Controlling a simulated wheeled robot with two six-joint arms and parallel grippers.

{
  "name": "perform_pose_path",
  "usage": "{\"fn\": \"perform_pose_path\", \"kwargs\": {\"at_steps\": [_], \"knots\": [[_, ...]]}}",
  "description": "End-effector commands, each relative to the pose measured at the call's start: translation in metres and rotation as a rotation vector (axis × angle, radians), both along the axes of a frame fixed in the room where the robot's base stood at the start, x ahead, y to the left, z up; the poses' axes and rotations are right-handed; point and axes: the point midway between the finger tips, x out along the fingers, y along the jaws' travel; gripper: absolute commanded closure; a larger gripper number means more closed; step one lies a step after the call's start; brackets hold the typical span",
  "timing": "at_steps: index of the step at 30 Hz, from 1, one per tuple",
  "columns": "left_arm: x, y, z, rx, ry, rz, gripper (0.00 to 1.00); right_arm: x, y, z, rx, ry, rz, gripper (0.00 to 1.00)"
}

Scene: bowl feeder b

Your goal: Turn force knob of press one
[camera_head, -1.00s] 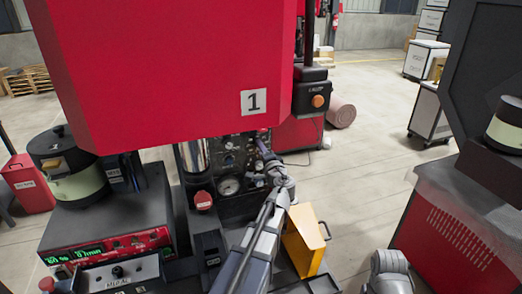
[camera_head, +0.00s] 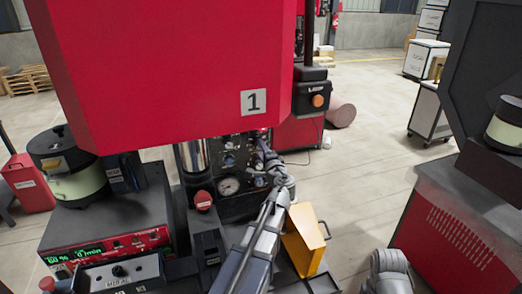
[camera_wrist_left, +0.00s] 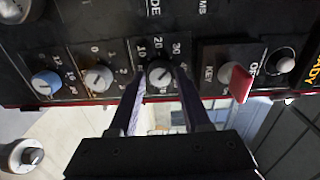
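Press one, the red machine (camera_head: 180,70) with a label "1", fills the upper left of the head view. Its dark control panel (camera_head: 228,155) is below the red cover. In the left wrist view the panel shows a row of knobs. A dark knob with a light pointer and a 10-20-30 scale (camera_wrist_left: 160,74) sits between the two fingertips of my left gripper (camera_wrist_left: 159,78). The fingers straddle it, with narrow gaps seeming to show at the sides. The head view shows the same gripper (camera_head: 267,152) small at the panel.
In the wrist view a grey knob (camera_wrist_left: 98,78) and a blue knob (camera_wrist_left: 45,83) are left of the fingers; a red key (camera_wrist_left: 238,83) is close on the right. A yellow bin (camera_head: 303,240) stands beside my left forearm. Open floor lies to the right.

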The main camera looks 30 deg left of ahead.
Motion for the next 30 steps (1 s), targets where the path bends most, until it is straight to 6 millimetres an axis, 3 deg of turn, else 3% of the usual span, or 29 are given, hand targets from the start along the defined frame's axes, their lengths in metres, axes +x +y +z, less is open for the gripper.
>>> {"fn": "perform_pose_path", "kwargs": {"at_steps": [6, 14, 30], "knots": [[0.0, 0.0, 0.0, 0.001, 0.0, 0.0, 0.29, 0.0, 0.0, 0.0, 0.0, 0.0, 0.0, 0.5], [-0.002, -0.002, 0.0, 0.001, 0.0, 0.0, 0.29, 0.0, 0.0, 0.0, 0.0, 0.0, 0.0, 0.5], [-0.05, -0.055, 0.003, 0.001, 0.0, -0.001, 0.29, 0.0, 0.0, 0.002, 0.0, 0.0, 0.0, 0.5]]}}
